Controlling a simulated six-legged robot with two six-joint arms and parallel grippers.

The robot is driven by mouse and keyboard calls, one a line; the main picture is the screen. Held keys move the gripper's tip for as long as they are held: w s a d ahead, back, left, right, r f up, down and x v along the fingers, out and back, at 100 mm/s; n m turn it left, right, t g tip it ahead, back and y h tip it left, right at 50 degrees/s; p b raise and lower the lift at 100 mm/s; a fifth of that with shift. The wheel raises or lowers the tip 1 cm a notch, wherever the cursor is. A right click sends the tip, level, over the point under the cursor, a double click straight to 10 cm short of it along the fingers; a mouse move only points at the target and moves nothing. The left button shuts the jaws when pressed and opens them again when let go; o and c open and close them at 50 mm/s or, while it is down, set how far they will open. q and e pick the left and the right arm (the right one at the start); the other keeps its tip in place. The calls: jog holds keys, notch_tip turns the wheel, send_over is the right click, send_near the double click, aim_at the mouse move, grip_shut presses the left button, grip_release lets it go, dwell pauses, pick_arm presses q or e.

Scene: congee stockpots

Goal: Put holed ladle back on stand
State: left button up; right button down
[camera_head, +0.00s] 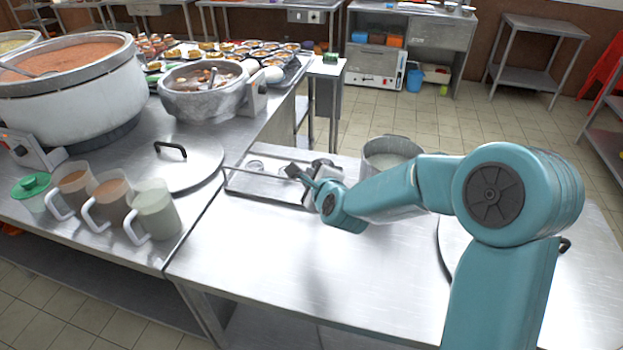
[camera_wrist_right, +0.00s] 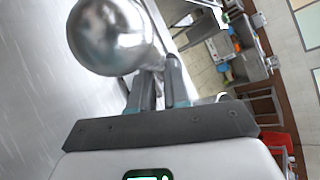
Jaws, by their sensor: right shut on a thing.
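My right gripper (camera_head: 300,174) reaches in from the right over the middle of the steel table and is shut on the ladle. The ladle's thin handle (camera_head: 248,171) points left from the fingers, over a flat metal tray-like stand (camera_head: 238,188) with round rings. In the right wrist view, a shiny rounded metal bowl (camera_wrist_right: 108,36), seemingly the ladle's, lies just beyond my right fingers (camera_wrist_right: 162,82); I cannot make out holes in it. The gripper and arm hide part of the stand. I cannot tell whether the ladle touches it. My left gripper is not in view.
A steel pot (camera_head: 390,152) stands right behind my right forearm. A lid (camera_head: 195,168) and several handled mugs (camera_head: 155,212) are at the left. Large stockpots (camera_head: 75,95) stand farther left. The table front (camera_head: 290,275) is clear.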

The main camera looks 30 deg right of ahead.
jog(key=shift+b, duration=0.35)
dwell(0.5)
jog(key=shift+f+b, duration=0.3)
jog(key=shift+b, duration=0.2)
dwell(0.4)
jog(key=c, duration=1)
grip_release()
jog(key=v, duration=1.6)
jog(key=shift+s+p, duration=0.15)
jog(key=shift+p, duration=0.2)
jog(key=shift+a, duration=0.1)
